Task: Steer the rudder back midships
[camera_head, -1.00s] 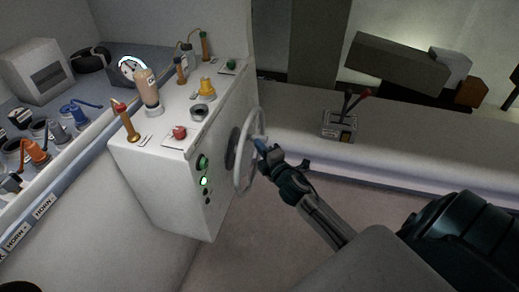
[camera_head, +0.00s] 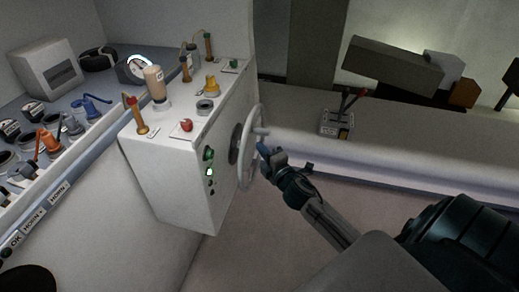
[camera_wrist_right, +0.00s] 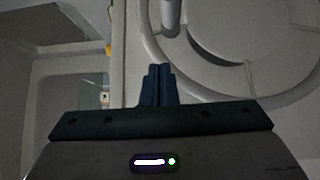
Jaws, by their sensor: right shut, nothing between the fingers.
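The pale steering wheel (camera_head: 248,170) stands upright on the right side of the white console (camera_head: 165,185). A short handle (camera_head: 262,131) sticks out from its rim near the top right. My right gripper (camera_head: 263,149) is shut and empty, just right of the wheel and below the handle. In the right wrist view, the closed fingertips (camera_wrist_right: 159,70) point at the lower left of the wheel rim (camera_wrist_right: 170,72), and the handle (camera_wrist_right: 171,16) is above them. I cannot tell whether they touch the rim. A dial with a lit ring (camera_head: 136,68) shows; its reading is too small. My left gripper is out of view.
The console top carries several levers, a bottle (camera_head: 155,83), a yellow knob (camera_head: 211,83) and a red knob (camera_head: 186,125). A lever box (camera_head: 337,124) sits on the bench (camera_head: 400,145) at the right. The floor between is clear.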

